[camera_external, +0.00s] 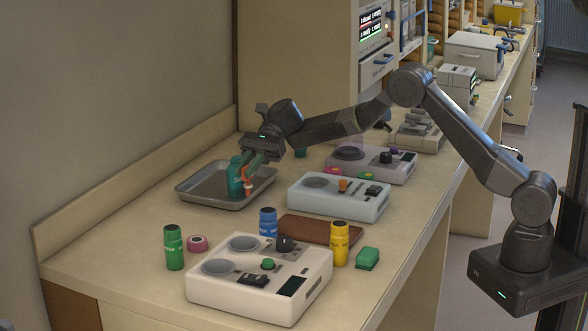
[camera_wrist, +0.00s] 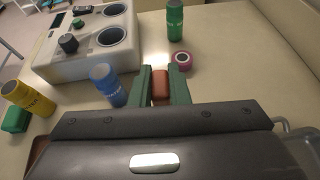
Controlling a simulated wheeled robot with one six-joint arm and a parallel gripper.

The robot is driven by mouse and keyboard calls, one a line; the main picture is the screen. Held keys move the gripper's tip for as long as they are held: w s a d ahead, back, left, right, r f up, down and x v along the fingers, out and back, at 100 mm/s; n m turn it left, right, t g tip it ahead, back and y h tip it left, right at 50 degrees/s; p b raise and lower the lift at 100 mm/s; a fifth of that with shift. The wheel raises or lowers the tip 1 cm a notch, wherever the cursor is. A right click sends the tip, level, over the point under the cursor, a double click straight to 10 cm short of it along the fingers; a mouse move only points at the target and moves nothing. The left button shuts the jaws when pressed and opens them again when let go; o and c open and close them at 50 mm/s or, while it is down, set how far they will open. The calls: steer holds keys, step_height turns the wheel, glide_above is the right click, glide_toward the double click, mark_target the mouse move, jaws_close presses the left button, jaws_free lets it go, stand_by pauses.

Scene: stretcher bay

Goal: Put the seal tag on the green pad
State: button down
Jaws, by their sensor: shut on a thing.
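My gripper (camera_external: 248,184) is over the right part of the metal tray, pointing down. Its green fingers are shut on a small orange-brown piece (camera_wrist: 160,87), which also shows in the external view (camera_external: 247,187). It may be the seal tag; no marking on it is readable. A small green block (camera_external: 367,258) lies at the front right of the bench, beside the yellow bottle, and shows at the left edge of the wrist view (camera_wrist: 15,118). It is the most pad-like green thing, but I cannot tell for sure that it is the green pad.
The metal tray (camera_external: 203,198) holds a teal item (camera_external: 235,178) close to my gripper. Green (camera_external: 173,247), blue (camera_external: 267,222) and yellow (camera_external: 340,243) bottles, a pink ring (camera_external: 197,243) and a brown mat (camera_external: 318,230) surround the white front device (camera_external: 225,292). More devices stand behind.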

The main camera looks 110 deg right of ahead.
steer(key=s+a+r+n+g+y+b, duration=0.1)
steer(key=s+a+r, duration=0.1)
steer(key=s+a, duration=0.35)
steer(key=s+a+r+n+g+y+b, duration=0.1)
steer(key=s+a+r+n+b, duration=0.1)
steer(key=a, duration=0.6)
steer(key=n+g+y+b, duration=0.1)
steer(key=n+g+y, duration=0.1)
steer(key=n+g, duration=0.1)
glide_above(368, 252)
step_height(368, 252, down, 9)
steer(key=shift+f, duration=0.15)
steer(key=shift+d, duration=0.1)
steer(key=shift+f+b, duration=0.2)
steer(key=shift+b, duration=0.15)
steer(key=c, duration=1.4)
jaws_free()
steer(key=shift+r, duration=0.2)
steer(key=b+v, duration=0.1)
steer(key=v, duration=1.1)
steer(key=shift+r, duration=0.2)
